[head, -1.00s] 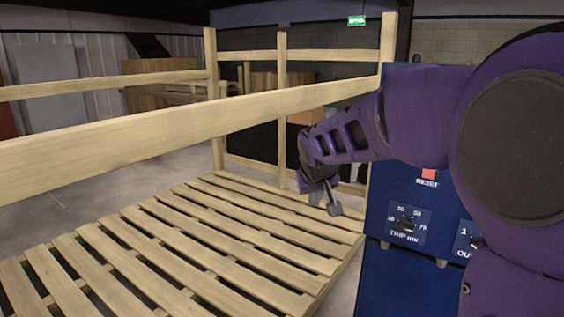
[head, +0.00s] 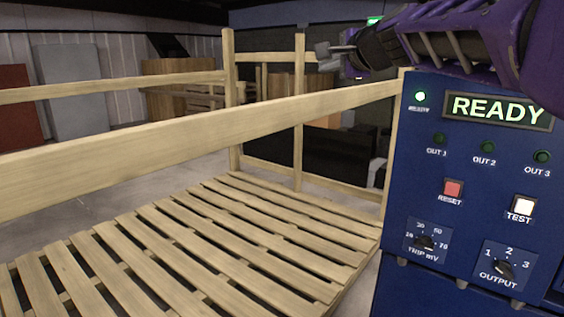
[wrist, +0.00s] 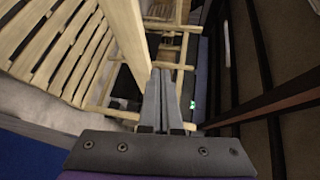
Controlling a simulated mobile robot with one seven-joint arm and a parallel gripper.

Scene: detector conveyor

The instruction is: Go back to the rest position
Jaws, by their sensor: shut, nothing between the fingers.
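My gripper (head: 336,52) is at the top of the head view, left of and above the blue control box (head: 391,215). Its fingers point left and are together with nothing between them. My purple arm reaches in from the upper right. In the wrist view the fingers of my gripper (wrist: 165,100) lie side by side, with the pale wooden frame beyond them. The gripper looks clear of the box and the wooden rails.
The box has a lit READY display (head: 498,110), a red RESET button (head: 453,189), a white TEST button (head: 523,207), a TRIP dial (head: 425,242) and an OUTPUT dial (head: 503,266). A slatted wooden platform (head: 200,250) with a long rail (head: 200,142) fills the left and middle.

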